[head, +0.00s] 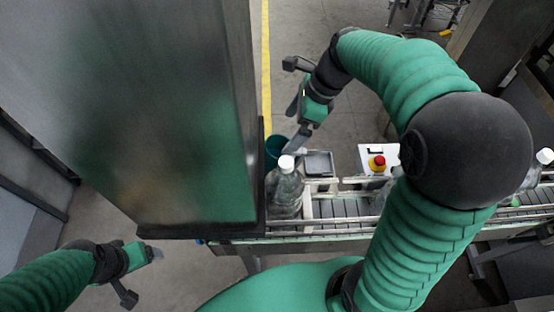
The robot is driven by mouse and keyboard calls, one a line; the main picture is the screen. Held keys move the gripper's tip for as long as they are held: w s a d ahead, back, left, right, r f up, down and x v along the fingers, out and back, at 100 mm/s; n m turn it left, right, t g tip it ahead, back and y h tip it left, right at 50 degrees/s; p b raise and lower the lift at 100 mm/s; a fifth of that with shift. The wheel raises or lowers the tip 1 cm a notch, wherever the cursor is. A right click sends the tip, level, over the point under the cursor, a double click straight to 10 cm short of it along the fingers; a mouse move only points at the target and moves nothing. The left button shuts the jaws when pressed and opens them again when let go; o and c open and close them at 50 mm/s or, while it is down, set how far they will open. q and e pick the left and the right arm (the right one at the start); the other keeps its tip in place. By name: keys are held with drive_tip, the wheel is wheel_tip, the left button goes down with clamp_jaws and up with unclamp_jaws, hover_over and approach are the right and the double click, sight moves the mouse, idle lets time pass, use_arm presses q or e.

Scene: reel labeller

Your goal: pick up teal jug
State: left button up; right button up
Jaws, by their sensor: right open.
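The teal jug (274,146) shows only in part at the back end of the conveyor. The grey cabinet hides its left side and a clear bottle (287,188) with a white cap stands in front of it. My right gripper (288,130) is open, just above and to the right of the jug, with one finger pointing down toward its rim. I cannot tell whether that finger touches it. My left gripper (146,275) is open and empty at the lower left, over the floor and far from the jug.
The tall grey cabinet (150,110) blocks the space left of the jug. The conveyor (340,209) runs right, with guide rails. A grey tray (319,163) and a white box with a red and yellow button (377,163) sit beside it. More bottles stand far right.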

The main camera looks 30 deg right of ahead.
sight(282, 139)
drive_tip(key=x, duration=0.6)
drive_tip(key=shift+w+d+p, duration=0.1)
drive_tip(key=shift+p, duration=0.25)
drive_tip(key=x, duration=0.2)
drive_tip(key=p+x, duration=0.1)
drive_tip(key=x, duration=0.1)
drive_tip(key=p+x, duration=0.1)
drive_tip(key=shift+s+a+f, duration=0.25)
drive_tip(key=shift+a+f, duration=0.05)
drive_tip(key=shift+f, duration=0.05)
drive_tip(key=shift+w, duration=0.1)
drive_tip(key=shift+c, duration=0.4)
drive_tip(key=shift+r, duration=0.1)
drive_tip(key=c, duration=2)
